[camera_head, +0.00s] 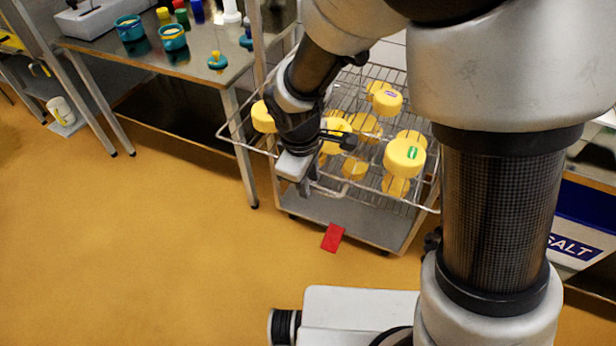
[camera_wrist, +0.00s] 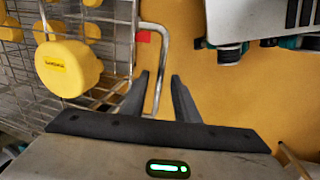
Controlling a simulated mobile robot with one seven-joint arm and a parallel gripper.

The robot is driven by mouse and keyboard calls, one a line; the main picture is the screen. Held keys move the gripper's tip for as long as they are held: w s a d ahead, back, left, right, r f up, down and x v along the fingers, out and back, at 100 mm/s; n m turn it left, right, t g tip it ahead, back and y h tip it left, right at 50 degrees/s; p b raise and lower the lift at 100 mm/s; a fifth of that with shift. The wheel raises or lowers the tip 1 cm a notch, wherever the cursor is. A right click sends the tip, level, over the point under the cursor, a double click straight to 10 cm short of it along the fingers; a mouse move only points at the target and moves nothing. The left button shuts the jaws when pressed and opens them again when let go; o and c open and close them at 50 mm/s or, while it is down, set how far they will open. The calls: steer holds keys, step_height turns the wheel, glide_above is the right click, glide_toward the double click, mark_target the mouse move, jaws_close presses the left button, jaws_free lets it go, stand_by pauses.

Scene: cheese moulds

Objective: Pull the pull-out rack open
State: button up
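The pull-out rack is a wire rack (camera_head: 350,92) in a grey frame in the head view, holding several yellow cheeses (camera_head: 404,157). A bent metal bar (camera_head: 236,142) runs along its front and juts out at its left corner. In the wrist view the rack's wire side (camera_wrist: 122,45) is at left, with a labelled yellow cheese (camera_wrist: 66,68) near me. My gripper (camera_wrist: 160,76) is open, and the bar (camera_wrist: 160,45) passes between its fingers; I cannot tell whether they touch it. In the head view my gripper (camera_head: 298,187) is at the rack's front left, fingertips partly hidden.
A metal table (camera_head: 190,62) with small pots stands to the left, its near leg close to the rack. A red card (camera_head: 333,238) lies at the rack's foot. Orange floor (camera_head: 150,260) in front is clear. A salt bin (camera_head: 575,240) is at right.

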steer(key=s+a+r+p, duration=0.1)
steer(key=s+r+p, duration=0.1)
steer(key=r, duration=1.5)
steer(key=shift+s, duration=0.6)
steer(key=shift+a, duration=0.1)
steer(key=s+d+r+m+t+p, duration=0.1)
steer(key=s+d+r+m+p, duration=0.2)
steer(key=d+r+m, duration=0.4)
steer(key=s+d+r+m+t+p, duration=0.2)
steer(key=s+d+r+m+p, duration=0.2)
steer(key=d+r+m, duration=0.3)
steer(key=s+d, duration=0.1)
steer(key=d, duration=0.4)
steer(key=shift+s+t+y, duration=0.3)
steer(key=shift+s+y, duration=0.05)
steer(key=shift+y, duration=0.05)
